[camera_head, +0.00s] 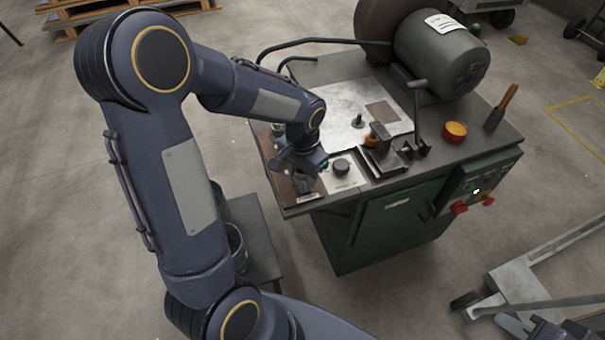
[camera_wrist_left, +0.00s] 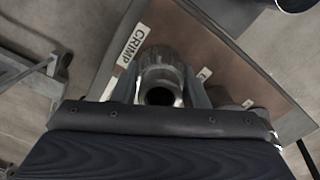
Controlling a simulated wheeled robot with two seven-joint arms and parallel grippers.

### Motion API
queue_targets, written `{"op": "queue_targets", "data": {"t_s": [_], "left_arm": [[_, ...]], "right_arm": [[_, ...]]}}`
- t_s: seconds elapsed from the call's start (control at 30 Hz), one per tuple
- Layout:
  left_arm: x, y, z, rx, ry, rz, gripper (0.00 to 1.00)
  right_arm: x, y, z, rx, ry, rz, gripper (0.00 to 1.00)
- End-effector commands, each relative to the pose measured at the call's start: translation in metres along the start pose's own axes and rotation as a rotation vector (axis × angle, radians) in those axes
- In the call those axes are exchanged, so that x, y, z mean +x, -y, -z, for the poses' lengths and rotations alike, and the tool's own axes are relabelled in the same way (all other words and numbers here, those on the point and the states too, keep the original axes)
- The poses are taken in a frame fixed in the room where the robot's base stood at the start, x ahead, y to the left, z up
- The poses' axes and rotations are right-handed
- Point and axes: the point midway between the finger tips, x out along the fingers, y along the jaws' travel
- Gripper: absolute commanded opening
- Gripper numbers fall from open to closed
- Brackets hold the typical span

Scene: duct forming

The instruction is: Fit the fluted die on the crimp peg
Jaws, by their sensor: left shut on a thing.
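My left gripper (camera_head: 304,186) points down over the brown board at the near left corner of the bench. In the left wrist view its two fingers (camera_wrist_left: 160,92) are shut on a shiny grey metal die (camera_wrist_left: 162,70) with a dark round hole. The die lies beside the white CRIMP label (camera_wrist_left: 133,45) on the brown board (camera_wrist_left: 190,40). No crimp peg shows; the die and gripper hide that spot, and I cannot tell whether the die is around a peg.
The green bench (camera_head: 400,228) carries a white plate with a dark round knob (camera_head: 341,167), a metal sheet with a small upright part (camera_head: 358,121), tools, an orange-topped tin (camera_head: 455,130) and a large motor (camera_head: 440,52). A low side table (camera_head: 258,235) stands left of the bench.

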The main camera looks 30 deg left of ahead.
Motion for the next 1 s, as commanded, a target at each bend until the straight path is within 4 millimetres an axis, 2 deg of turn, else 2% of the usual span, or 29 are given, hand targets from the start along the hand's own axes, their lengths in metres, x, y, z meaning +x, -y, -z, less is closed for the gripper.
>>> {"op": "queue_targets", "data": {"t_s": [0.63, 0.67, 0.83, 1.0], "left_arm": [[0.0059, 0.0000, 0.0005, 0.000, -0.002, 0.000, 0.01], [0.0057, 0.0000, 0.0005, 0.000, -0.002, 0.000, 0.41], [0.0052, -0.0001, 0.0003, 0.000, -0.001, 0.000, 0.64], [0.0053, -0.0001, 0.0002, 0.000, -0.001, 0.000, 0.65]], "right_arm": [[0.0044, -0.0020, -0.0022, 0.000, 0.000, 0.000, 0.24], [0.0042, -0.0019, -0.0021, 0.000, 0.000, 0.000, 0.24], [0.0037, -0.0017, -0.0019, 0.000, 0.000, 0.000, 0.24], [0.0037, -0.0017, -0.0019, 0.000, 0.000, 0.000, 0.24]]}}
